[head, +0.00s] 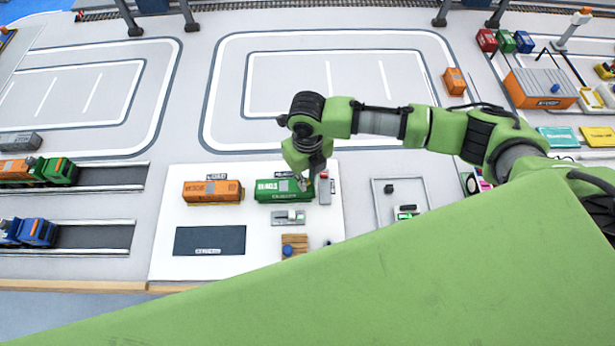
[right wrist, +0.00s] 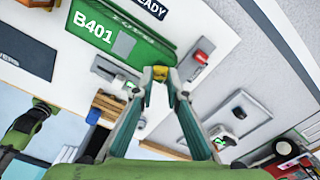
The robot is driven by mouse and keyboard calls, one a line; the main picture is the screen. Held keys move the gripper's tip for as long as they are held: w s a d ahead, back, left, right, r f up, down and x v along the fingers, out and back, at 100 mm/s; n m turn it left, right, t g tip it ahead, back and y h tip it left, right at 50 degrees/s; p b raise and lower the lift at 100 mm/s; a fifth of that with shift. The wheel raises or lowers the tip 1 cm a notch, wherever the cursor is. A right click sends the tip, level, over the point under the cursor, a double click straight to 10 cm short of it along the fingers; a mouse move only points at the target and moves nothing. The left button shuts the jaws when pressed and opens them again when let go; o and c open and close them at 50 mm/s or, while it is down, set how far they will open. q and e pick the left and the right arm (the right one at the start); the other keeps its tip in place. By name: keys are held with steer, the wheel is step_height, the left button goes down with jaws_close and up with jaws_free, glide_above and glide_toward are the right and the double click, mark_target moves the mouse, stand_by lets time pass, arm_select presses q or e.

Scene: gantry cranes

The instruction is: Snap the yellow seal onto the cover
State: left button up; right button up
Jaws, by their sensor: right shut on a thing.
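My right gripper (head: 310,179) comes down at the right end of the green container (head: 282,191) in the head view. In the right wrist view its fingers (right wrist: 160,76) are closed on the small yellow seal (right wrist: 160,72) at their tips. The seal is by the edge of the green container (right wrist: 115,28), marked B401; I cannot tell whether they touch. A grey patch (right wrist: 124,44) shows on the container, but I cannot tell whether it is the cover. My left gripper is not in view.
An orange container (head: 212,191) stands left of the green one on the white board (head: 165,265). A red and grey block (head: 325,189) is close right of the gripper. A wooden pallet (head: 301,240) with a blue drum and a dark mat (head: 209,240) lie in front.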

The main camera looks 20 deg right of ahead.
steer(key=shift+f, duration=0.3)
stand_by(0.7)
steer(key=o, duration=0.8)
steer(key=o, duration=0.5)
steer(key=shift+r, duration=0.15)
steer(key=shift+r+p, duration=3.4)
steer(key=shift+p, duration=0.05)
steer(key=shift+f, duration=0.1)
